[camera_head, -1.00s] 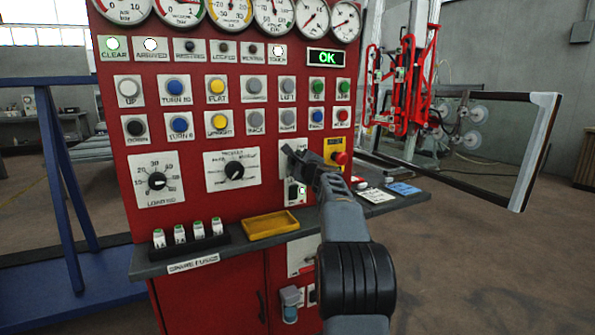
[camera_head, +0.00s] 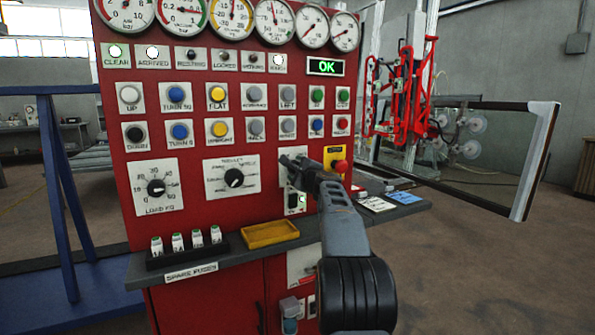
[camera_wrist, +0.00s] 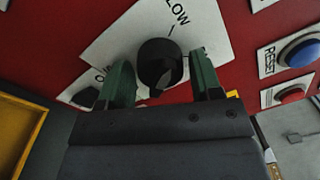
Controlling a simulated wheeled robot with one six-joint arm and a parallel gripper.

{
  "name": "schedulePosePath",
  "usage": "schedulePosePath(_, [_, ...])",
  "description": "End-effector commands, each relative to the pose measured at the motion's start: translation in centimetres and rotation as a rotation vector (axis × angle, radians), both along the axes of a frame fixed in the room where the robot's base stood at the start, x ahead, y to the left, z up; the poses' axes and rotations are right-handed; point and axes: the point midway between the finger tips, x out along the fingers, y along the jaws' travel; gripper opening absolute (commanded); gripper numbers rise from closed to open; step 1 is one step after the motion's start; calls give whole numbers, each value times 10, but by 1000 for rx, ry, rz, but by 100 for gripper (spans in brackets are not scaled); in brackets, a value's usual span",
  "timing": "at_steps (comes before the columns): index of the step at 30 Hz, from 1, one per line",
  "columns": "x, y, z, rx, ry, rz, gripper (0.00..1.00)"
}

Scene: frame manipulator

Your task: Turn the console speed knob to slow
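The speed knob (camera_wrist: 160,66) is round and black, on a white plate on the red console (camera_head: 145,232). In the wrist view, the visible letters "LOW" and a tick mark stand above it, to the upper right. The knob's pointed notch faces down, toward my gripper. My gripper (camera_wrist: 161,60) has one green finger on each side of the knob, with narrow gaps showing; I cannot tell whether either finger touches it. In the head view my gripper (camera_head: 291,163) is at its plate and hides the knob.
A load knob (camera_head: 156,187) and a mode dial (camera_head: 234,178) sit to the left. A red emergency button (camera_head: 341,166) is close on the right. Below, a shelf holds a yellow tray (camera_head: 270,234) and spare fuses (camera_head: 187,244). Reset button (camera_wrist: 299,54) shows at the wrist view's right.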

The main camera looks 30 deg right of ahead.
Motion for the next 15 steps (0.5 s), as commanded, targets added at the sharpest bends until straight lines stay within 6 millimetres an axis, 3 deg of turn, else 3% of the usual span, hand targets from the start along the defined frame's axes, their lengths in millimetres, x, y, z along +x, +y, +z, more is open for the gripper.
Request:
schedulePosePath(4, [0, 0, 0, 1, 0, 0, 72])
schedulePosePath(15, [-10, 1, -1, 1, -1, -1, 72])
